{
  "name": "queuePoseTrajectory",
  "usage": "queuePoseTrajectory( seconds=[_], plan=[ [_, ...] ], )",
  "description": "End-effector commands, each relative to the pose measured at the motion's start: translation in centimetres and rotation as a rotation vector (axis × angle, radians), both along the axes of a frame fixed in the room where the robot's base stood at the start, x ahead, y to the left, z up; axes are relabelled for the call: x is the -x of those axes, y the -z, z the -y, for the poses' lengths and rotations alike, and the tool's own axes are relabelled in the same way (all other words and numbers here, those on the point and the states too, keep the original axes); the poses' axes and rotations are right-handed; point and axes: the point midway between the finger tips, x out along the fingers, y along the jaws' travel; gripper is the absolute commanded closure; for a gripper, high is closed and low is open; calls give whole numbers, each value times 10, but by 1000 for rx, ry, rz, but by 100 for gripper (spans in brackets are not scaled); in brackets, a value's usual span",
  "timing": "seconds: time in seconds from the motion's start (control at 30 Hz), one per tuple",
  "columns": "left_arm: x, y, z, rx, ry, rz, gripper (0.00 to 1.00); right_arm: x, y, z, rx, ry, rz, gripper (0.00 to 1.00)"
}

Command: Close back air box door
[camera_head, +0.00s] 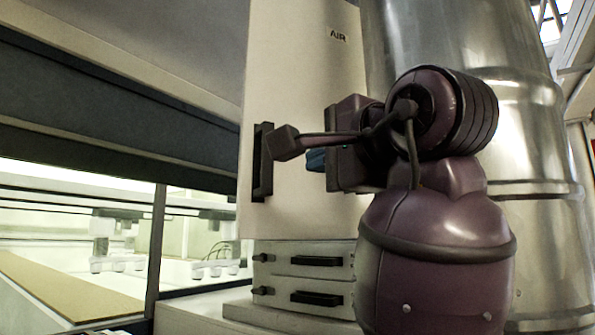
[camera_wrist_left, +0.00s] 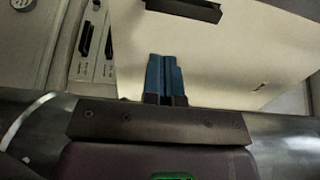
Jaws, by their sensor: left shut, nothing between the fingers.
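The air box door (camera_head: 300,215) is a tall cream panel marked "AIR" in the head view, with a black handle (camera_head: 263,162) near its left edge. I cannot tell from these frames how far it stands open. The door also fills the upper part of the left wrist view (camera_wrist_left: 235,55), with a dark handle (camera_wrist_left: 185,9) at the top. My left gripper (camera_head: 316,160) is in front of the door, right of the handle. Its blue fingers (camera_wrist_left: 165,75) are together and empty, pointing at the panel. Contact with the door cannot be told. My right gripper is not in view.
Two drawer-like units with black handles (camera_head: 318,261) sit below the door. A large shiny metal duct (camera_head: 535,130) stands at the right, close behind my arm. At the left is the tunnel, with a dark beam (camera_head: 110,115) above a lit glazed opening.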

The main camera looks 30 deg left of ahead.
Motion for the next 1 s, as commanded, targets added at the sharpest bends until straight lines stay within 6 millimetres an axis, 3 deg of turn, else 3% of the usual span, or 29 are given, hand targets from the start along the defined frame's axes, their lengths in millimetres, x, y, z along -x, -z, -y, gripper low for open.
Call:
queuePoseTrajectory(
  seconds=[0.6,1.0],
  plan=[
    [-52,-1,-90,-1,-5,-2,100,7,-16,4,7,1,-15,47],
    [-67,1,-115,-1,-3,-2,100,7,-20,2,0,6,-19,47]
  ],
)
